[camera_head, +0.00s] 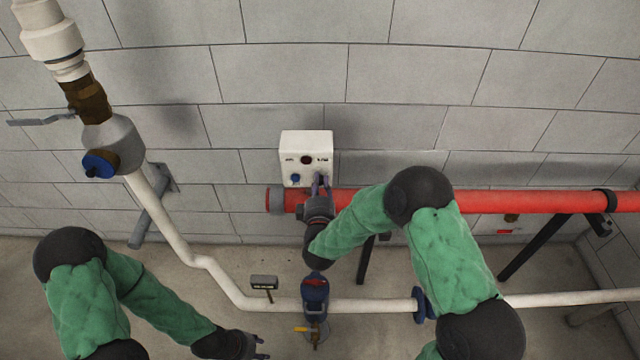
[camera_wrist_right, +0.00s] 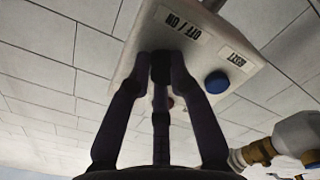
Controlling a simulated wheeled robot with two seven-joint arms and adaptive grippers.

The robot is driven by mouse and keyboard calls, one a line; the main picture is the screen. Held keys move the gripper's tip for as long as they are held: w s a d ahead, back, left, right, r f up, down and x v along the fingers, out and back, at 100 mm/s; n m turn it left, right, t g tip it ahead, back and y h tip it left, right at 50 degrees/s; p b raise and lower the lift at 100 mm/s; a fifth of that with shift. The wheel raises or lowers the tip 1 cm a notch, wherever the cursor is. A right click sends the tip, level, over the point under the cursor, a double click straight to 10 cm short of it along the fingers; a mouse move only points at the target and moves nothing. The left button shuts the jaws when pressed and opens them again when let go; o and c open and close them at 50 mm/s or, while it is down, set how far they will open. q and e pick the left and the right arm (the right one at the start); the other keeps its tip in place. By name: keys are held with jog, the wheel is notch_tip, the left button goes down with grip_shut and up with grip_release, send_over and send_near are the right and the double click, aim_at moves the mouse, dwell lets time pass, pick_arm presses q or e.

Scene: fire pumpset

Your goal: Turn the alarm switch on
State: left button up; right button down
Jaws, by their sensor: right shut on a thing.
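The white alarm box (camera_head: 306,150) is mounted on the block wall; it also fills the upper middle of the right wrist view (camera_wrist_right: 140,85). The alarm switch is a dark knob (camera_wrist_right: 161,68) beside the "OFF / ON" label. My right gripper (camera_head: 320,180) is at the lower right of the box face, its fingers (camera_wrist_right: 160,62) shut around the knob. The fingers hide most of the knob, so its turned position cannot be told. A blue button (camera_wrist_right: 216,82) sits by the "RESET" label. My left gripper (camera_head: 262,348) is low in the head view, empty, with fingers apart.
A thick red pipe (camera_head: 540,201) runs along the wall just below the box, behind my right arm. A white pipe (camera_head: 370,305) with a blue valve (camera_head: 315,290) runs lower. A vertical pipe with a blue-capped valve (camera_head: 98,164) stands at left. The wall above the box is clear.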

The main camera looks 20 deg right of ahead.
jog(key=shift+d, duration=0.15)
jog(key=c, duration=1.1)
grip_release()
jog(key=shift+c, duration=0.2)
jog(key=v, duration=1.2)
jog(key=shift+r, duration=0.15)
jog(key=shift+s, duration=0.1)
